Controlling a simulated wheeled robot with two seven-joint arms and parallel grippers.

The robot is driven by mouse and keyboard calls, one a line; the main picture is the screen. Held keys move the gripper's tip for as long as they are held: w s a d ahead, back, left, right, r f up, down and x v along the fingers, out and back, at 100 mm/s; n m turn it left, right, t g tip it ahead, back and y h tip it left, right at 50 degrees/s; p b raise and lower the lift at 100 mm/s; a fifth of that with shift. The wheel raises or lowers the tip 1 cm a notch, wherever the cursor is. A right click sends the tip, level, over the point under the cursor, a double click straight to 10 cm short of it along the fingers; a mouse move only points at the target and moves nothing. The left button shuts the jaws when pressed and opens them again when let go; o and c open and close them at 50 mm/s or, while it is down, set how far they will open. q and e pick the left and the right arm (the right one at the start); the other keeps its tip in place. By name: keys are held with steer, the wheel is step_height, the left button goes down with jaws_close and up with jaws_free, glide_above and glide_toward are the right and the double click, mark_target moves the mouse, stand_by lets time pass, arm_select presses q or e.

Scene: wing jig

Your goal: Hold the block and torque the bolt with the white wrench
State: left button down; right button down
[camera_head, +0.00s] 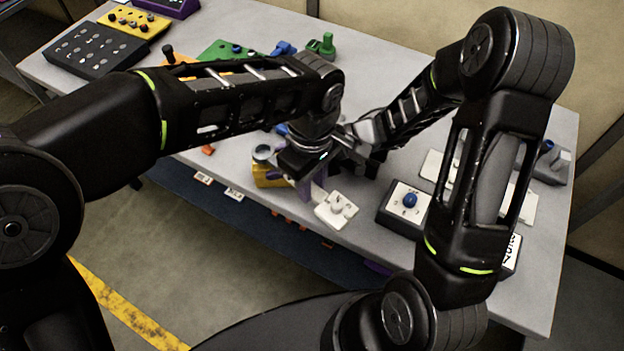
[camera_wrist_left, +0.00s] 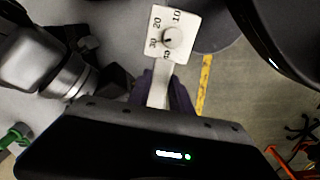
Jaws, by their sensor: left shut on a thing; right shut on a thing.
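The white wrench (camera_head: 337,210) has a square head with a round knob, and its handle runs up and left to my left gripper (camera_head: 314,184). In the left wrist view, its head (camera_wrist_left: 173,35) carries the numbers 10 to 40, and the handle runs into the shut left gripper (camera_wrist_left: 160,92). Dark purple shows on both sides of the handle; I cannot tell what it belongs to. My right gripper (camera_head: 345,150) is shut beside the left one, its fingertips and what they hold mostly hidden by the left wrist. I cannot make out the block or the bolt for certain.
A yellow piece (camera_head: 266,177) with a round top stands left of the grippers, at the front edge. A dark box with a blue knob (camera_head: 409,200) and white plates (camera_head: 437,165) stand to the right. Green parts (camera_head: 322,45) and button panels (camera_head: 95,48) are at the back and left.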

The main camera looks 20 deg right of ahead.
arm_select(q)
steer(key=shift+f, duration=0.1)
stand_by(0.4)
steer(key=shift+f, duration=0.75)
steer(key=shift+s+a+f+m, duration=0.1)
steer(key=shift+s+a+m, duration=0.1)
steer(key=shift+a+m, duration=0.45)
steer(key=shift+s+a+f+m, duration=0.1)
steer(key=shift+s+a+m, duration=0.05)
steer(key=shift+a+m, duration=0.5)
steer(key=shift+a, duration=0.15)
steer(key=shift+s+a+f+m, duration=0.1)
steer(key=shift+s+a+m, duration=0.05)
steer(key=shift+a+m, duration=0.5)
steer(key=shift+s+a+f+m, duration=0.1)
steer(key=shift+a+m, duration=0.35)
steer(key=shift+a, duration=0.25)
